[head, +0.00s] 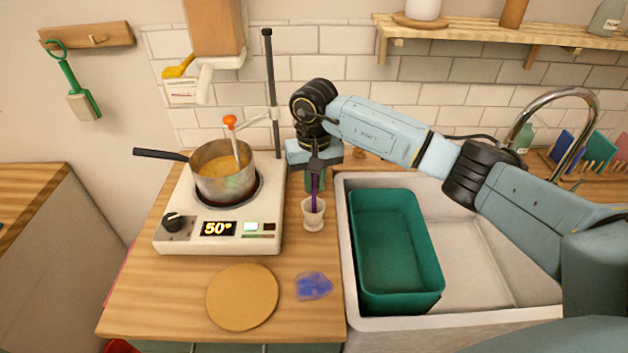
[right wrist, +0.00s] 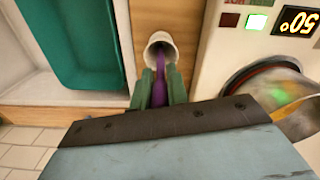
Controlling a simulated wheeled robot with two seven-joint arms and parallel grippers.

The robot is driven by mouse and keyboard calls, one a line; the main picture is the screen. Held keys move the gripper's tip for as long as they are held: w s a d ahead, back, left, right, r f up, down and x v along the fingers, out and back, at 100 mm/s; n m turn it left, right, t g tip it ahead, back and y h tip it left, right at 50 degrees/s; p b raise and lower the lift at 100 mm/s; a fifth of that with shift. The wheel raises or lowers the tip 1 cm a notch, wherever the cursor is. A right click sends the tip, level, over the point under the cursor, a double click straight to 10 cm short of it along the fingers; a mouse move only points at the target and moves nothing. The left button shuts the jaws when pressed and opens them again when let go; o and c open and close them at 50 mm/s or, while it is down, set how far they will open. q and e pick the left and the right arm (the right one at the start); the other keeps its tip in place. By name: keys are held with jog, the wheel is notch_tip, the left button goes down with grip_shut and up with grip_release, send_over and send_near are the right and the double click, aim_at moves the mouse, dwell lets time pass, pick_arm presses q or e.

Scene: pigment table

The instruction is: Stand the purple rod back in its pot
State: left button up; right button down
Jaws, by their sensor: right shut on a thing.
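The purple rod (head: 314,190) is held upright in my right gripper (head: 315,172), which points down above the white pot (head: 313,216). The rod's lower end reaches into the pot's mouth; the pot hides its tip, so I cannot tell if it touches the bottom. In the right wrist view the green fingers of my right gripper (right wrist: 160,92) are closed on the purple rod (right wrist: 159,91), and the white pot (right wrist: 160,40) lies just beyond them. The pot stands on the wooden counter between hotplate and sink. My left gripper is not in view.
A hotplate (head: 176,238) reading 50° carries a saucepan (head: 209,186) at the left. A sink (head: 480,262) with a green basin (head: 364,291) is at the right. A round board (head: 242,297) and a blue patch (head: 313,286) lie in front. A dark stand pole (head: 270,75) rises behind.

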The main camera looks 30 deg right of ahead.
jog(key=shift+w+f, duration=0.1)
jog(key=shift+f, duration=0.35)
jog(key=c, duration=1.4)
grip_release()
jog(key=shift+r, duration=0.1)
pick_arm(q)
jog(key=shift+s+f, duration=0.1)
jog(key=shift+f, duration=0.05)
pick_arm(e)
jog(key=shift+o, duration=0.2)
jog(key=shift+r, duration=0.1)
jog(key=shift+r, duration=0.3)
notch_tip(320, 180, up, 12)
jog(key=shift+f+b, duration=0.25)
jog(key=shift+b, duration=0.6)
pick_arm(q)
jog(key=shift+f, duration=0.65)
